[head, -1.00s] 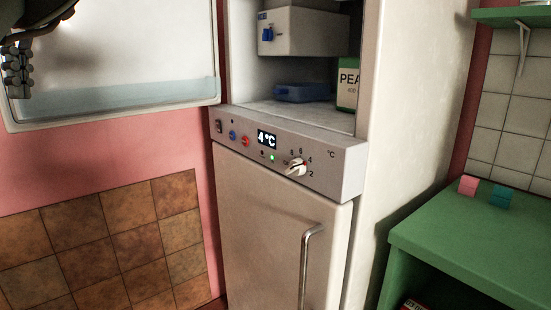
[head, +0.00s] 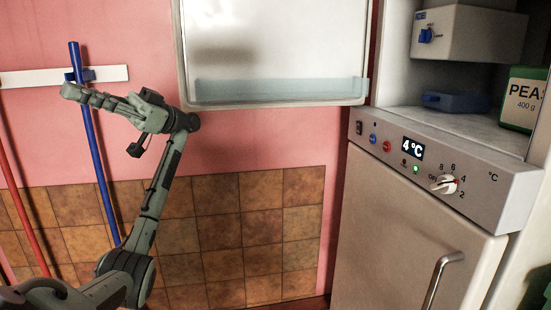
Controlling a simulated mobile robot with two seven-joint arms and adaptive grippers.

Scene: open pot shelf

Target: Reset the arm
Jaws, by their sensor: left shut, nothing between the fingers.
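My left arm rises from the lower left in the head view. Its grey left gripper (head: 72,92) points left at the upper left, in front of the pink wall. The fingers are closed together with nothing between them. In the picture the fingertips overlap the upper part of a blue pole (head: 94,150); I cannot tell how far apart they are in depth. My right gripper is not in view.
A fridge stands at the right, its upper door (head: 275,45) open. Inside are a white box (head: 470,35), a blue container (head: 456,102) and a peas pack (head: 522,98). A white wall rail (head: 30,78) and red pole are at left.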

